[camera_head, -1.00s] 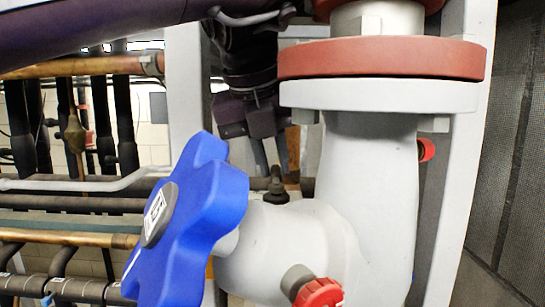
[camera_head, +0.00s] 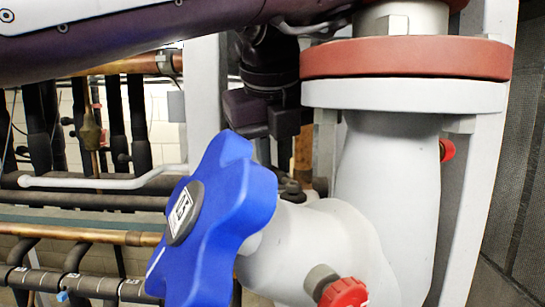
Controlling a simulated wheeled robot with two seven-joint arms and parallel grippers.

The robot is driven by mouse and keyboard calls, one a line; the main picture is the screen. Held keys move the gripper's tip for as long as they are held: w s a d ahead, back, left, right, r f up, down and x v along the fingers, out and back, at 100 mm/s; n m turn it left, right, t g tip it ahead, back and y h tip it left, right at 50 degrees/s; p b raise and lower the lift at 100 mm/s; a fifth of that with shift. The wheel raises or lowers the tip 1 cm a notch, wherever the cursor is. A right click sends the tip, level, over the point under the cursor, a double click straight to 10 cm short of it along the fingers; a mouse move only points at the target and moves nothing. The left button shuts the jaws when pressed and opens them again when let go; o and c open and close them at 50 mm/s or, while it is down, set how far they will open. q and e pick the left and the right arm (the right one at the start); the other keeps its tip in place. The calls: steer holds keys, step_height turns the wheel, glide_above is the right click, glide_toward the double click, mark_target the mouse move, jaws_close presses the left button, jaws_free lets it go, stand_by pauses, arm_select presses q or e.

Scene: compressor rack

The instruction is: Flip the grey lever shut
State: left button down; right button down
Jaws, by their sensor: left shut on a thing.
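A light grey bent bar (camera_head: 100,182), which looks like the grey lever, lies nearly level at the left. Its right end passes behind the blue star-shaped handwheel (camera_head: 225,210). My left arm crosses the top of the view, and my left gripper (camera_head: 265,135) hangs down from it behind the handwheel, left of the big grey pipe. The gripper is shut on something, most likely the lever. The fingertips and the place of contact are mostly hidden, so the grip itself is not clear. My right gripper is out of view.
The thick grey pipe (camera_head: 385,190) with a red flange ring (camera_head: 405,58) fills the right middle. A red cap (camera_head: 343,293) sticks out low in front. Dark and copper pipes (camera_head: 80,232) run behind at the left. A dark mesh panel (camera_head: 515,180) stands at the far right.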

arm_select(q)
steer(key=c, duration=1.4)
jaws_free()
steer(key=shift+d, duration=0.1)
